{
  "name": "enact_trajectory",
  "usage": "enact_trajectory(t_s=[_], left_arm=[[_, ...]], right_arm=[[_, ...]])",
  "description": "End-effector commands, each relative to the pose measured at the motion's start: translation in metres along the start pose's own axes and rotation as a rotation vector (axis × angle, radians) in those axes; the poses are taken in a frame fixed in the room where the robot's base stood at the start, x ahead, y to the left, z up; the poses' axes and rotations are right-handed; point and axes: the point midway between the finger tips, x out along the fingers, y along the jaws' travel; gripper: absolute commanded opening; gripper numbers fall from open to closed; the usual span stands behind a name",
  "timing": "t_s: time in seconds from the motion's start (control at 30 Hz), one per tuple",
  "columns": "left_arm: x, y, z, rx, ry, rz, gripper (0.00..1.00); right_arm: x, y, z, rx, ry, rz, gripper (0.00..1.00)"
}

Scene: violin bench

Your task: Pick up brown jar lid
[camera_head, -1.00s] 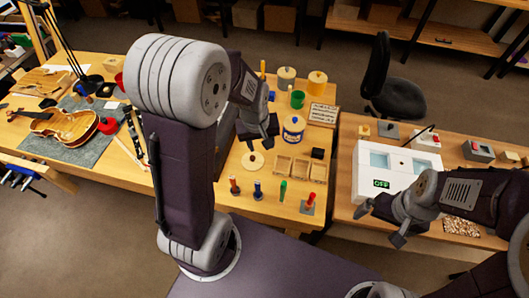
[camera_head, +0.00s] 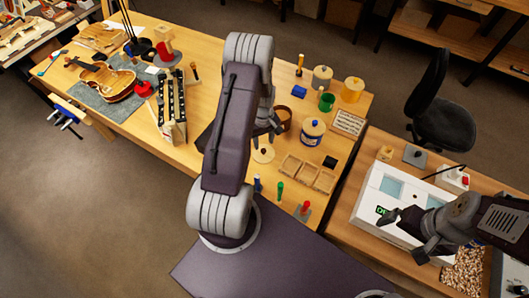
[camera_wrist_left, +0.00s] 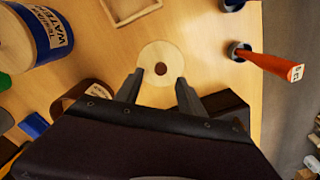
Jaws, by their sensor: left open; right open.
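A pale round lid (camera_head: 264,154) with a small knob lies flat on the wooden table; in the left wrist view the lid (camera_wrist_left: 161,52) shows a brown centre knob. I take it for the brown jar lid. My left gripper (camera_wrist_left: 159,86) is open and empty, its fingertips on either side of the lid's near edge in that view; contact cannot be told. In the head view my left gripper (camera_head: 272,136) is just behind the lid, partly hidden by my arm. A brown open jar (camera_head: 284,117) stands behind it. My right gripper (camera_head: 404,236) is open over the right bench.
Upright coloured-handled tools, including a green one (camera_head: 280,190), stand near the front edge. A violin (camera_head: 105,82) lies far left.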

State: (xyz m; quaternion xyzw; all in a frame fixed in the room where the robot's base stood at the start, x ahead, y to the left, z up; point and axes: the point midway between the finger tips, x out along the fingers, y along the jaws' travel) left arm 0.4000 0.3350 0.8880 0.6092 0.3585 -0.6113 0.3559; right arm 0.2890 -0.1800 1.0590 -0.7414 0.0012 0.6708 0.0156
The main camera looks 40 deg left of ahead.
Motion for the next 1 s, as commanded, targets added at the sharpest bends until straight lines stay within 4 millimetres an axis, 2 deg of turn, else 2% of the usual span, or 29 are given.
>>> enact_trajectory(t_s=[0.1, 0.23, 0.33, 0.6, 0.63, 0.77, 0.8, 1.0], left_arm=[[0.007, 0.000, 0.001, 0.001, -0.002, -0.001, 0.46], [0.030, 0.001, 0.005, 0.002, -0.003, -0.002, 0.46], [0.046, 0.001, 0.004, 0.001, -0.001, -0.001, 0.46], [0.052, 0.001, 0.004, 0.001, 0.001, 0.001, 0.46], [0.052, 0.001, 0.004, 0.001, 0.001, 0.000, 0.41], [0.052, 0.001, 0.004, 0.001, 0.001, 0.000, 0.04], [0.052, 0.001, 0.004, 0.001, 0.001, 0.000, 0.00], [0.052, 0.001, 0.004, 0.001, 0.001, 0.000, 0.00]], right_arm=[[-0.004, 0.000, 0.000, 0.000, 0.000, 0.000, 1.00], [-0.014, 0.000, -0.002, 0.000, 0.000, 0.000, 1.00], [-0.014, 0.000, -0.002, 0.000, 0.000, 0.000, 1.00], [-0.013, 0.000, -0.001, 0.000, 0.000, 0.000, 1.00], [-0.013, 0.000, -0.001, 0.000, 0.000, 0.000, 1.00], [-0.013, 0.000, -0.001, 0.000, 0.000, 0.000, 1.00], [-0.013, 0.000, -0.001, 0.000, 0.000, 0.000, 1.00], [-0.013, 0.000, -0.001, 0.000, 0.000, 0.000, 1.00]])
